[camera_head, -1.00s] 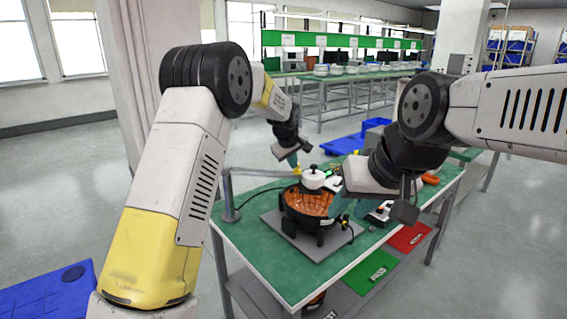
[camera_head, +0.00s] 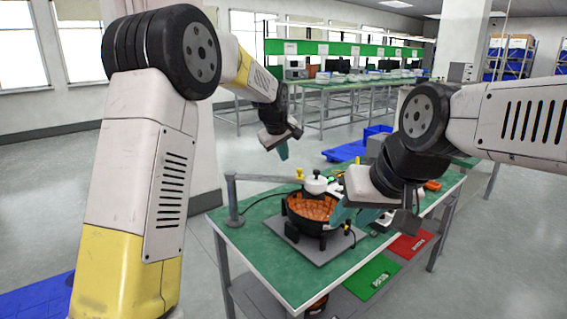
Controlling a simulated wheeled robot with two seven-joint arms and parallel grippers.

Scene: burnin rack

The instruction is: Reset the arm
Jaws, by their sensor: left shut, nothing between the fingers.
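My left gripper (camera_head: 283,151) is shut and empty, with its teal fingers pointing down. In the picture it sits above and left of the fixture, clear of it. My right gripper (camera_head: 350,213) is at the right edge of the fixture in the picture, its teal fingers pointing down and left. I cannot tell whether they are apart or touching anything. The black round fixture (camera_head: 297,219) with an orange inside stands on a grey plate (camera_head: 317,258) on the green table (camera_head: 262,265). A white part with a black knob (camera_head: 316,184) is at its back rim.
A grey post with a bent arm (camera_head: 233,205) stands at the table's left. Small parts lie behind my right gripper. Blue pallets lie on the floor.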

